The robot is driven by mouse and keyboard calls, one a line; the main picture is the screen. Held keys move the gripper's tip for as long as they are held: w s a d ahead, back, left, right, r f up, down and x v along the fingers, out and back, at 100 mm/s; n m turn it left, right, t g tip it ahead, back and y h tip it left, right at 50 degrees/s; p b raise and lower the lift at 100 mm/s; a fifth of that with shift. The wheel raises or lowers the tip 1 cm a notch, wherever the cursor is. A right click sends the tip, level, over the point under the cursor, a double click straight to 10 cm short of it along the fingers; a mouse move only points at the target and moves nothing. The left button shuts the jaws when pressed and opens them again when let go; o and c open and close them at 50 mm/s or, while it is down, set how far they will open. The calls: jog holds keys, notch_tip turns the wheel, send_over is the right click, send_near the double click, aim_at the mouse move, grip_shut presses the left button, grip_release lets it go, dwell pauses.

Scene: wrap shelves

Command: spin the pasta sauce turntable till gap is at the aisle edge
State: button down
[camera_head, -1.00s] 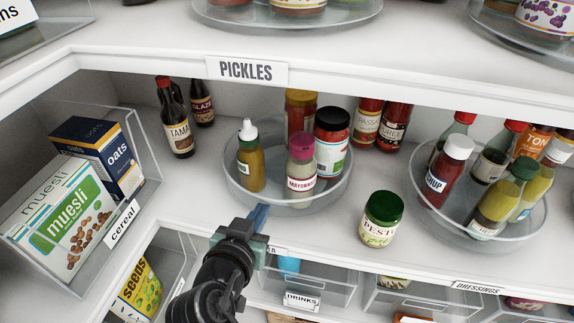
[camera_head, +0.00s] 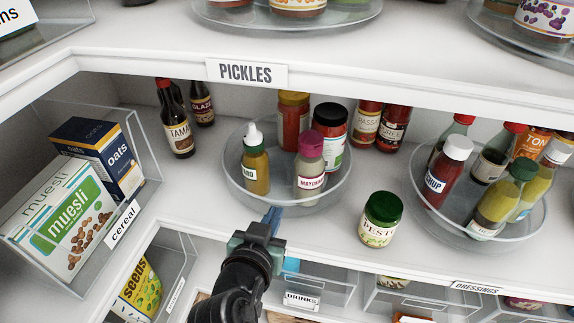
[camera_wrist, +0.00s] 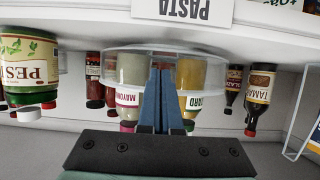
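The clear round turntable (camera_head: 240,195) stands on the middle shelf and also shows in the upside-down wrist view (camera_wrist: 110,62). On it are a mustard bottle (camera_head: 256,172) at front left, a pink-capped mayonnaise bottle (camera_head: 310,170) at front right, a yellow-lidded red jar (camera_head: 292,122) at back left and a black-lidded jar (camera_head: 331,135) at back right. An open space lies between mustard and mayonnaise at the front. My gripper (camera_head: 272,218) is at the turntable's front rim, blue fingers together with nothing between them. In the wrist view, the fingers (camera_wrist: 160,80) overlap this space; rim contact is unclear.
A green-lidded pesto jar (camera_head: 381,220) stands just right of the turntable. Another turntable (camera_head: 430,222) with dressings is farther right. Dark sauce bottles (camera_head: 178,130) stand behind left. A wrist-view label (camera_wrist: 183,9) reads PASTA. The PICKLES shelf (camera_head: 400,95) overhangs above.

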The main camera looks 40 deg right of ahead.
aim_at(313, 204)
jog(key=shift+s+d+r, duration=0.1)
jog(key=shift+s+d, duration=0.6)
jog(key=shift+d, duration=0.1)
jog(key=shift+d+r, duration=0.1)
jog(key=shift+s+d, duration=0.5)
jog(key=shift+d, duration=0.05)
jog(key=shift+s+d+p, duration=0.2)
jog(key=shift+d+p, duration=0.1)
jog(key=shift+s+d, duration=0.25)
jog(key=shift+d, duration=0.25)
jog(key=shift+s+d, duration=0.25)
jog(key=shift+d, duration=0.25)
jog(key=shift+a, duration=0.1)
jog(key=shift+s+a+f+p, duration=0.15)
jog(key=shift+s+a, duration=0.15)
jog(key=shift+s, duration=0.55)
jog(key=shift+s+a+f+p, duration=0.15)
jog(key=shift+s+a, duration=0.1)
jog(key=shift+s, duration=0.55)
